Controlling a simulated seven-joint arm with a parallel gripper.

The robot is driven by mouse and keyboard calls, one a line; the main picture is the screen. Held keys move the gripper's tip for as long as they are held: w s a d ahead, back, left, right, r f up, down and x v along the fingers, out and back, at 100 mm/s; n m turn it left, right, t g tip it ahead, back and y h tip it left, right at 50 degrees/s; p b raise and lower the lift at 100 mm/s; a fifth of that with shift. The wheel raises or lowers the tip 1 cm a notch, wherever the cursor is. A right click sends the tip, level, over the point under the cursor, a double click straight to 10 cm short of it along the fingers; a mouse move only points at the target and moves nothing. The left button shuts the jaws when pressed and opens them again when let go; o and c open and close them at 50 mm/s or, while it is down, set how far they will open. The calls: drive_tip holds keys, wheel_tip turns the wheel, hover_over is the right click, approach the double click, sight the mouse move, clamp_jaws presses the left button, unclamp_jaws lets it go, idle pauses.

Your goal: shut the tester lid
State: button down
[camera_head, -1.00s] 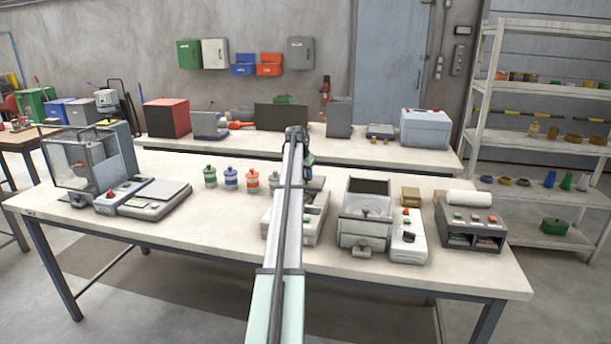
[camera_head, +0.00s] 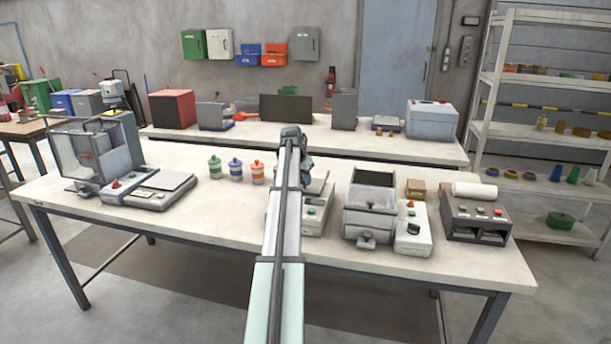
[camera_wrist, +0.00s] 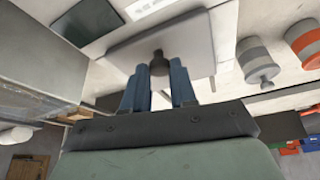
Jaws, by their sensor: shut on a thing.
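The tester (camera_head: 314,218) is the low white machine on the front bench, partly hidden behind my arm in the head view. Its lid is a flat light grey plate (camera_wrist: 120,50) with a small dark round knob (camera_wrist: 159,62) near one edge in the wrist view. A sliver of the lid (camera_head: 319,187) shows beside my arm in the head view. My gripper (camera_wrist: 160,74) is shut on the knob, with blue fingers either side of it. My arm hides the gripper's fingers in the head view. The lid's exact tilt cannot be told.
A grey open-topped machine (camera_head: 369,222) stands close right of the tester; its wall (camera_wrist: 60,80) fills the wrist view's left. Striped jars (camera_head: 236,170) stand left of my arm. A scale (camera_head: 165,190) is farther left. Bare bench lies in front of the jars.

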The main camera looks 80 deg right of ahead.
drive_tip(key=shift+a+f, duration=0.1)
drive_tip(key=shift+a, duration=0.15)
drive_tip(key=c, duration=1.2)
unclamp_jaws()
drive_tip(key=shift+c, duration=0.2)
drive_tip(key=o, duration=0.3)
drive_tip(key=shift+o, duration=0.2)
drive_tip(key=shift+r, duration=0.2)
drive_tip(key=v, duration=1.3)
drive_tip(key=shift+r, duration=0.25)
